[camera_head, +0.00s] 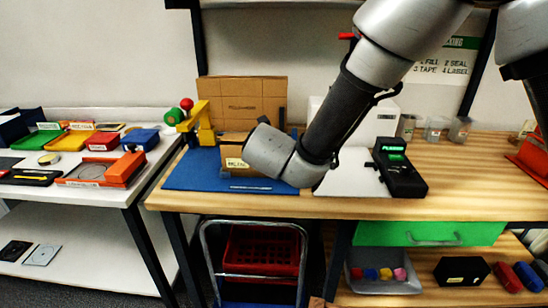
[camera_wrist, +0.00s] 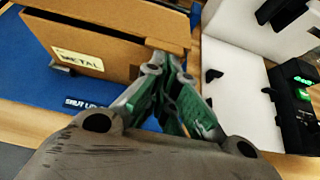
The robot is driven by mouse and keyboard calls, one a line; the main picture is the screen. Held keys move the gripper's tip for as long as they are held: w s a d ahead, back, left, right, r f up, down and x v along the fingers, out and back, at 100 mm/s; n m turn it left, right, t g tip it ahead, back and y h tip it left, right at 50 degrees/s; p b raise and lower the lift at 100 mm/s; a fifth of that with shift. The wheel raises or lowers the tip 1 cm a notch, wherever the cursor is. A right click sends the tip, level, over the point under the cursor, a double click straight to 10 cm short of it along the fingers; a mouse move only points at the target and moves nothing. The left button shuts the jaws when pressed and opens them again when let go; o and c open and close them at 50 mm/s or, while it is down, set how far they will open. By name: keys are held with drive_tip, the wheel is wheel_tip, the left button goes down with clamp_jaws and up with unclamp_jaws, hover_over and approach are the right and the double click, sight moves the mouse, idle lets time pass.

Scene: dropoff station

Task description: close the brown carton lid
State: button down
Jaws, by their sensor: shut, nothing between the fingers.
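The brown carton (camera_head: 231,158) stands on a blue mat (camera_head: 190,172) on the wooden bench. A tall brown panel (camera_head: 243,98) with faint print rises upright behind its front and looks like the raised lid. In the wrist view the carton's front wall (camera_wrist: 108,52) carries a pale label reading METAL. My gripper (camera_wrist: 185,128) is shut and empty, at the carton's front right corner in the wrist view. I cannot tell whether it touches the carton. In the head view my wrist hides the fingers and the carton's right part.
A yellow fixture (camera_head: 203,122) stands close left of the carton. Right of the mat are a white board (camera_head: 350,178) and a black device (camera_head: 400,172) with a green screen. Cups stand at the back right. A side table (camera_head: 140,184) with trays is at left.

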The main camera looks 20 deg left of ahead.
drive_tip(key=shift+w+a+r+g+h, duration=0.1)
drive_tip(key=shift+w+r+g, duration=0.15)
drive_tip(key=shift+r+g, duration=0.5)
drive_tip(key=shift+w+a+r+g+h, duration=0.1)
drive_tip(key=shift+w+r+g, duration=0.2)
drive_tip(key=shift+r, duration=0.8)
drive_tip(key=shift+w+r+g+h, duration=0.1)
drive_tip(key=shift+w+r+g, duration=0.25)
drive_tip(key=shift+r, duration=0.6)
drive_tip(key=shift+r, duration=0.25)
